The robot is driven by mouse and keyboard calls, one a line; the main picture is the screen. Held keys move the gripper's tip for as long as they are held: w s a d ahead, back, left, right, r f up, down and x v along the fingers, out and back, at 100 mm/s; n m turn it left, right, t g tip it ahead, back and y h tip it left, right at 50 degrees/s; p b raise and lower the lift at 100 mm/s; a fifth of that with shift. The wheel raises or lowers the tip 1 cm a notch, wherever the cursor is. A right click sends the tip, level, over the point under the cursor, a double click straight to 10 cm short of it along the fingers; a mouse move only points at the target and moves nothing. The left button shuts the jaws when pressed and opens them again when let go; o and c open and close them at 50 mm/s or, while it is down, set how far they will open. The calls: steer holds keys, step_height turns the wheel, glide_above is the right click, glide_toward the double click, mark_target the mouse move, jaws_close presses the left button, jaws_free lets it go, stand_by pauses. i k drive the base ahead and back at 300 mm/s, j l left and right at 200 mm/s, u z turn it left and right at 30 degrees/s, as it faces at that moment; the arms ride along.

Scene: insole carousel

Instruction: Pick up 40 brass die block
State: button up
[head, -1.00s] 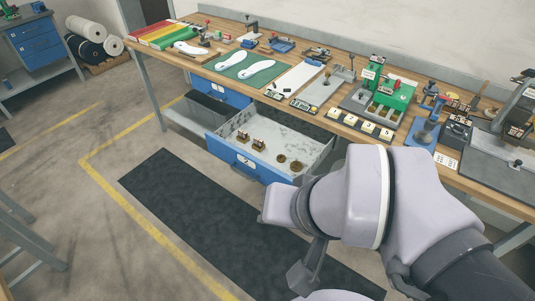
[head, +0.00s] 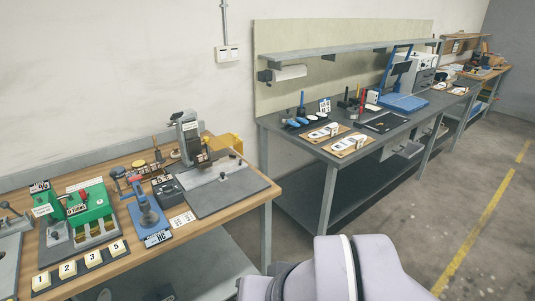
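The open drawer with small brass pieces, seen a second ago, is out of view. A green machine (head: 88,208) with a red part stands at the left end of the wooden bench (head: 250,190). Numbered cream tags (head: 82,264) lie along the bench's front edge before it. Only a pale link of my arm shows at the bottom; my gripper is not in view.
A blue hand press (head: 148,212) and a grey plate (head: 215,186) with a grey stand machine (head: 188,138) share the wooden bench. A grey workbench (head: 290,142) with a shelf stands to the right. The floor (head: 440,205) at right is open.

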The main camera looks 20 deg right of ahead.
mark_target(202, 158)
steer(key=i+l+u, duration=0.1)
steer(key=i, duration=0.4)
steer(key=i+l+u, duration=0.15)
steer(key=i+l, duration=0.15)
steer(key=i, duration=0.15)
steer(key=i+l+u, duration=0.1)
steer(key=i+l, duration=0.15)
steer(key=i, duration=0.25)
steer(key=i+l+u, duration=0.1)
steer(key=i+l, duration=0.25)
steer(key=i, duration=0.1)
